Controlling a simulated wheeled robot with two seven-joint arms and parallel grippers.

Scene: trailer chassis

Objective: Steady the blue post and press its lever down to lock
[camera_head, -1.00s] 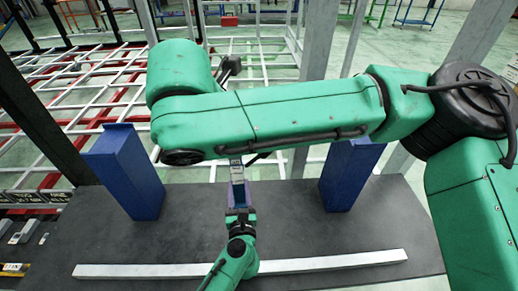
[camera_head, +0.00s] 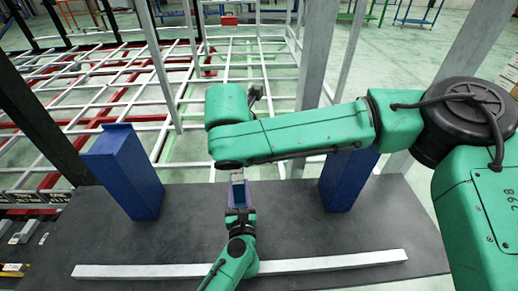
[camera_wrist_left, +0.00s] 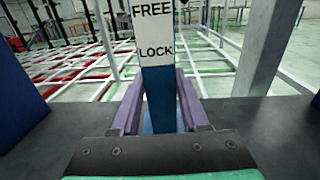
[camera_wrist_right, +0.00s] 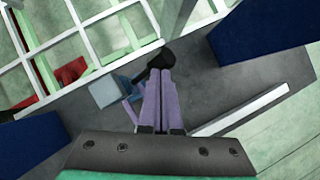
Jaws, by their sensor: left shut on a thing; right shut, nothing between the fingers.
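The blue post (camera_wrist_left: 160,98) stands upright in the left wrist view, with a white plate (camera_wrist_left: 155,28) reading FREE above LOCK. My left gripper (camera_wrist_left: 159,118) has its purple fingers on either side of the post and is shut on it; in the head view the left gripper (camera_head: 239,198) shows at the post's base. My right gripper (camera_wrist_right: 163,98) is shut and empty in the right wrist view. A black knob (camera_wrist_right: 160,58), seemingly the lever's end, is at its fingertips; I cannot tell if they touch. In the head view my right forearm hides the right gripper and the post's top.
Thick blue columns stand left (camera_head: 130,175) and right (camera_head: 346,183) of the post on the dark table (camera_head: 90,235). A pale bar (camera_head: 150,271) lies along the front. A white frame lattice (camera_head: 100,80) and a grey upright (camera_head: 318,55) stand behind.

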